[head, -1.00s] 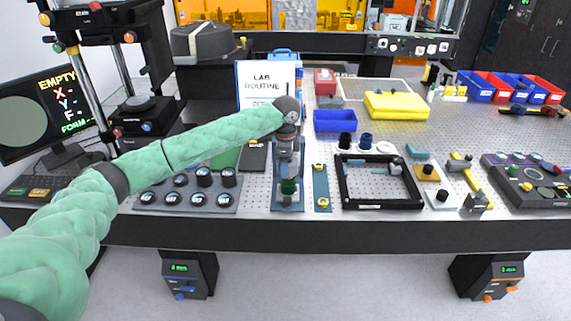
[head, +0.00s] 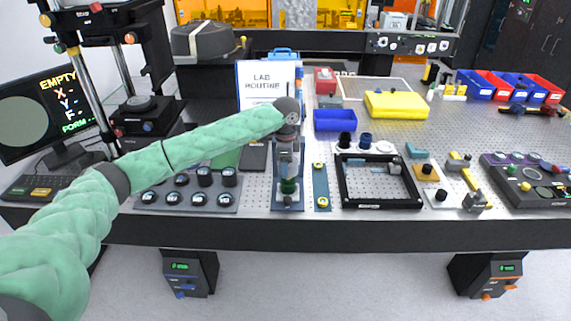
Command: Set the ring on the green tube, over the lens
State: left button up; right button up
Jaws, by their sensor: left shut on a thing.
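The green tube (head: 288,188) stands upright on a grey-blue base plate (head: 290,207) near the front of the table. My left gripper (head: 288,174) points straight down right over the tube. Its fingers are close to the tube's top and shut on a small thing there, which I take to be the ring. The ring is mostly hidden between the fingers, and I cannot tell whether it touches the tube. The lens is not visible. My right gripper is not in view.
A tray of several black knobs (head: 186,200) lies left of the tube. A narrow blue plate with yellow knobs (head: 321,188) lies close on the right, then a black square frame (head: 382,204). A sign (head: 268,82) stands behind. Bare perforated table shows at the right.

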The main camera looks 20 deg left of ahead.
pick_arm(q)
jog(key=shift+f, duration=1.85)
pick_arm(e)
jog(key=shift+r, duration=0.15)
pick_arm(q)
jog(key=o, duration=1)
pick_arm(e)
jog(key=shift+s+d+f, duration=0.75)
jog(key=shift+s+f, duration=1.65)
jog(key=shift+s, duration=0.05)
pick_arm(q)
jog(key=shift+r+b, duration=0.55)
jog(key=shift+r, duration=0.8)
notch_tip(320, 180, up, 4)
jog(key=shift+f+b, duration=0.1)
jog(key=shift+b, duration=0.65)
jog(key=shift+r, duration=0.65)
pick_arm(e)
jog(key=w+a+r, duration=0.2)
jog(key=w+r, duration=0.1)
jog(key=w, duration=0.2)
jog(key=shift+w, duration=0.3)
